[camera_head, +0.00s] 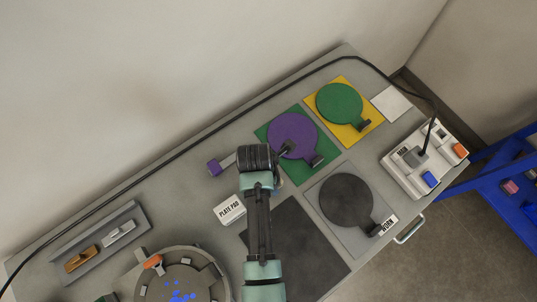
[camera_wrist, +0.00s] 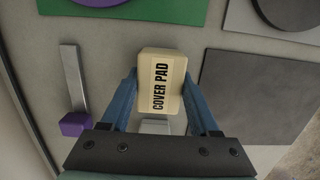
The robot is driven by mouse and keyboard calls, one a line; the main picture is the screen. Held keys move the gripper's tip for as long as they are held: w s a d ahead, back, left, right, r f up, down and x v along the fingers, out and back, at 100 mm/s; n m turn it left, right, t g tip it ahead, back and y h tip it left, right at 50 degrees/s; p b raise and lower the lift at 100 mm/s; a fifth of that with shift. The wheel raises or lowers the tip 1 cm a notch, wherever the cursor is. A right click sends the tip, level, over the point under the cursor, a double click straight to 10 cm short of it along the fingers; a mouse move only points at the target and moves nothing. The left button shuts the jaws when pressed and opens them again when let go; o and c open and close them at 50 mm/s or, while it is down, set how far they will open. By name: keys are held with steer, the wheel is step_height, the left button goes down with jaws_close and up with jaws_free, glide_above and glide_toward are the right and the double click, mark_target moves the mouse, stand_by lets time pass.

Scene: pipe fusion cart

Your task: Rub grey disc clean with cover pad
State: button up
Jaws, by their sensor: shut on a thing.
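A cream block lettered COVER PAD (camera_wrist: 146,82) sits between the two blue fingers of my gripper (camera_wrist: 160,92), which is shut on it. In the head view my wrist hides the pad and fingers. A grey disc (camera_head: 178,275) with several blue marks lies inside a round holder at the bottom edge, partly cut off. It is below and left of my gripper, apart from the pad. A dark grey disc (camera_head: 346,201) lies on a grey square by a label reading WORN, at the right; its edge shows in the wrist view (camera_wrist: 290,10).
A white PLATE PAD block (camera_head: 229,209) is left of my arm. A purple-ended tool (camera_head: 214,167) is near the wrist. A purple disc (camera_head: 291,133), a green disc (camera_head: 339,103), a switch box (camera_head: 423,160) and a cable (camera_head: 178,171) lie farther off. A tray (camera_head: 99,240) is at left.

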steer(key=shift+r+p, duration=3.6)
steer(key=shift+p, duration=0.25)
steer(key=shift+f, duration=0.1)
